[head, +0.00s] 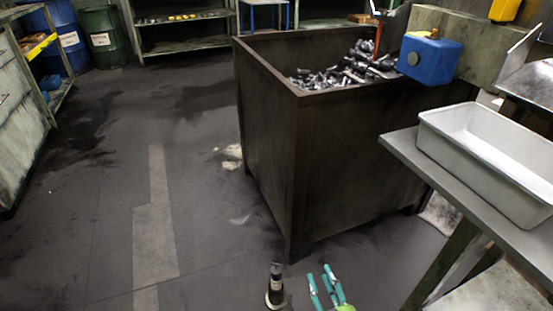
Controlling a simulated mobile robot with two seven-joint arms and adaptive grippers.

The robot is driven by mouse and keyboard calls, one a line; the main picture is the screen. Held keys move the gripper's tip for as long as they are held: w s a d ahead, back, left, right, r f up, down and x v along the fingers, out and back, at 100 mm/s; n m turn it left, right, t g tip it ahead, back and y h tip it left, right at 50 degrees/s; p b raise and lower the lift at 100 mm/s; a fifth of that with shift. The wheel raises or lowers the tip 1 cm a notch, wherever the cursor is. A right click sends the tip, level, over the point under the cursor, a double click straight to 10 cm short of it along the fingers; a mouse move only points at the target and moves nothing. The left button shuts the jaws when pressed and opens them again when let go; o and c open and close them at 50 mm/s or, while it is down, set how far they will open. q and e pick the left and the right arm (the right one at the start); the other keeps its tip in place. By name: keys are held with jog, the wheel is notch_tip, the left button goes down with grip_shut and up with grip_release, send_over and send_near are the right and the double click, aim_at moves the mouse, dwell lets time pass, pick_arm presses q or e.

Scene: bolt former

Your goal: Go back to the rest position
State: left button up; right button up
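My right gripper (325,286) shows at the bottom edge of the head view, right of centre. Its teal fingers point up in the picture, over the dark floor. The fingers are apart with a gap between them, and I see nothing held in it. It is in front of the large dark metal bin (345,150) and appears clear of it. The rest of that gripper is cut off by the picture's edge. I cannot make out my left gripper.
The bin holds many metal parts (340,73); a blue container (429,59) is at its right rim. A light grey tray (490,155) sits on a grey table (440,180) at right. Shelves (185,50) and drums (104,38) stand behind. Floor at left is clear.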

jog(key=s+d+f+g+h+p, duration=0.25)
jog(key=s+f+g+p, duration=0.2)
jog(key=s+p, duration=0.25)
jog(key=s+d+f+g+h+p, duration=0.1)
jog(key=s+d+f+g+p, duration=0.3)
jog(key=s+p, duration=0.35)
pick_arm(q)
jog(key=s+d+r+g+p, duration=0.2)
jog(key=s+r+p, duration=0.1)
jog(key=s, duration=0.6)
jog(key=s+d+r+n+g+y+p, duration=0.1)
jog(key=s+d+r+g+p, duration=0.1)
jog(key=s, duration=0.8)
jog(key=s+d+r+g+y+p, duration=0.1)
jog(key=s+r+p, duration=0.4)
jog(key=s, duration=0.5)
jog(key=d+g+p, duration=0.1)
jog(key=g, duration=0.1)
jog(key=shift+d+g, duration=0.15)
jog(key=shift+g, duration=0.15)
pick_arm(e)
jog(key=s+d+g, duration=0.2)
jog(key=s+g, duration=0.2)
jog(key=s, duration=0.7)
jog(key=s+d+f+g+h, duration=0.1)
jog(key=s+d+g, duration=0.2)
jog(key=s, duration=0.9)
jog(key=shift+m+g, duration=0.4)
jog(key=shift+g, duration=0.15)
